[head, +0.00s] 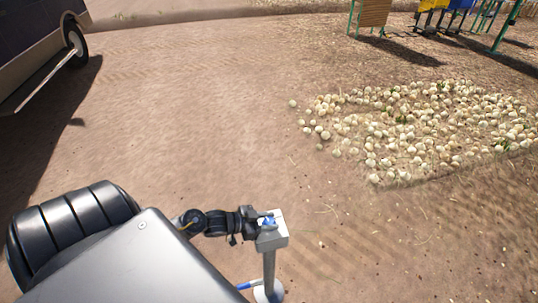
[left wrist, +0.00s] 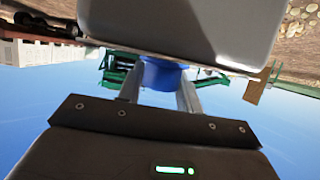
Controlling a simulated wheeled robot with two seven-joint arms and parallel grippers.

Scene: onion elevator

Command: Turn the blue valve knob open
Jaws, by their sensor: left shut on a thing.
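The blue valve knob (head: 267,222) sits on a grey box (head: 273,239) at the top of a post, low in the middle of the head view. My left gripper (head: 262,222) reaches the knob from the left and is shut on it. In the left wrist view the blue knob (left wrist: 160,73) shows between the two fingers of my left gripper (left wrist: 163,92), against the box (left wrist: 180,25). How far the knob is turned cannot be told. My right gripper is not in view.
The post stands on a white round base (head: 268,291) with a blue piece (head: 247,285) beside it. A pile of onions (head: 420,130) lies on the ground to the right. A vehicle (head: 40,45) stands at the upper left. Bare ground lies between them.

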